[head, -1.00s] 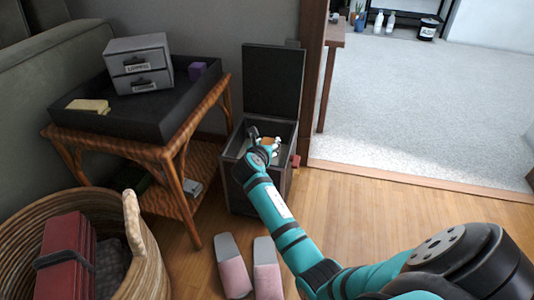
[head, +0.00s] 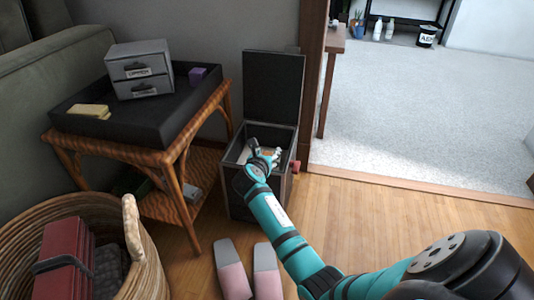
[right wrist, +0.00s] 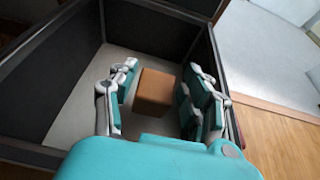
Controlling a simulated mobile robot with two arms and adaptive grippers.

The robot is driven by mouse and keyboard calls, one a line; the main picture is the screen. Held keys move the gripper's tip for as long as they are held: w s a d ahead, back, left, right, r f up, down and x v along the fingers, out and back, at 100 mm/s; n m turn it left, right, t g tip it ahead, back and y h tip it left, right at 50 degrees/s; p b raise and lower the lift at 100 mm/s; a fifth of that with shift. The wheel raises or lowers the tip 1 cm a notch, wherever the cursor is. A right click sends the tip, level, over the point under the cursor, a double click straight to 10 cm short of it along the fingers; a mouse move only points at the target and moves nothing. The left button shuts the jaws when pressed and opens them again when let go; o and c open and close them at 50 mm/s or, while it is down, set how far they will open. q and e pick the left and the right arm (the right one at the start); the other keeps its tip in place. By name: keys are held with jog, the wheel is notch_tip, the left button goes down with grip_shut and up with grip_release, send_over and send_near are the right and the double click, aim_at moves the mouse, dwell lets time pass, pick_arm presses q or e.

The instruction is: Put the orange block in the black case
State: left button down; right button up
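The black case (head: 232,187) stands on the floor with its lid (head: 273,85) raised. My right gripper (head: 268,158) reaches down into the case. In the right wrist view the orange block (right wrist: 155,90) is inside the case walls, between the fingers of the right gripper (right wrist: 160,98). The fingers are spread, with a small gap beside the block. The block seems to be at the pale case floor (right wrist: 82,108), but its underside is hidden. My left gripper is out of view.
A wicker table (head: 170,157) with a black tray (head: 130,125) stands left of the case. A wicker basket (head: 150,265) is at lower left. Pink slippers (head: 233,280) lie in front of the case. A door frame (head: 312,75) is close on its right.

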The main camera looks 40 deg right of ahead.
jog(key=shift+o, duration=1.2)
jog(key=shift+s+f, duration=0.1)
jog(key=shift+f, duration=0.2)
